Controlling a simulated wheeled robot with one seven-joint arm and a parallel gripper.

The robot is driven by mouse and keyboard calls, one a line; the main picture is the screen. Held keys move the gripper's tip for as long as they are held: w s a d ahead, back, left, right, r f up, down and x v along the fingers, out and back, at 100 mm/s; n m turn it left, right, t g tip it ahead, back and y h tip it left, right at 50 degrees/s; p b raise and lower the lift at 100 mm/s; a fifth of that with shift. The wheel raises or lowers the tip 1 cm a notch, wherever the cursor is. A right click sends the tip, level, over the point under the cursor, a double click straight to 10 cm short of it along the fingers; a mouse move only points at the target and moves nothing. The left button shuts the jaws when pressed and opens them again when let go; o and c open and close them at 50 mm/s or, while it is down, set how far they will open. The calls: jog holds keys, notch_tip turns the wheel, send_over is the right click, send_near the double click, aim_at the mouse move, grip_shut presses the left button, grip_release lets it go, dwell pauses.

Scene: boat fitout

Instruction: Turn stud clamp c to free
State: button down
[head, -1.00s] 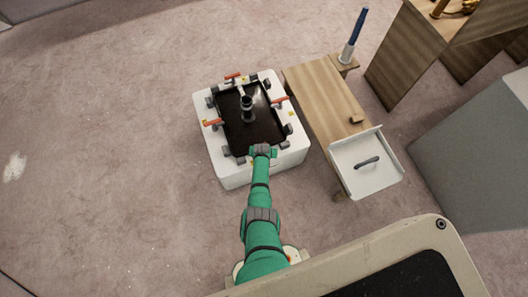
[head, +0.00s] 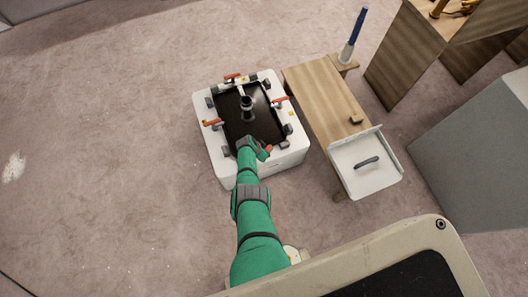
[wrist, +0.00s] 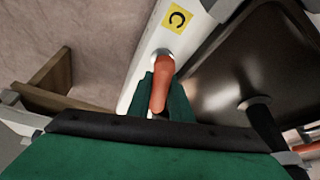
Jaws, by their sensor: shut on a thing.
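Stud clamp c has an orange handle (wrist: 161,82), with a yellow tag marked C (wrist: 177,18) just beyond it on the white rim. My gripper (wrist: 160,98) is shut on this handle, with a green finger on either side of it. In the head view my gripper (head: 262,150) is at the near edge of the white box (head: 285,160), and a bit of the orange handle (head: 267,148) shows beside it. The dark panel (head: 262,125) lies in the box top, with a dark upright post (head: 247,108) on it. The clamp's base is partly hidden.
Other orange-handled clamps stand around the rim, at the back (head: 232,76), right (head: 280,99) and left (head: 213,122). A wooden bench (head: 322,95) with a white tray (head: 350,180) stands close on the right. The floor to the left is clear.

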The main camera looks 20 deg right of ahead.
jog(key=shift+s+a+f+m, duration=0.15)
jog(key=shift+s+f+m, duration=0.15)
jog(key=shift+s+m, duration=0.2)
jog(key=c, duration=1.5)
grip_release()
jog(key=shift+w, duration=0.1)
jog(key=shift+o, duration=0.5)
jog(key=shift+w+r, duration=0.15)
jog(key=shift+w, duration=0.05)
jog(key=shift+r, duration=0.2)
jog(key=shift+w+a+r, duration=0.1)
jog(key=shift+r, duration=0.1)
jog(key=shift+v, duration=5)
jog(key=shift+c, duration=0.7)
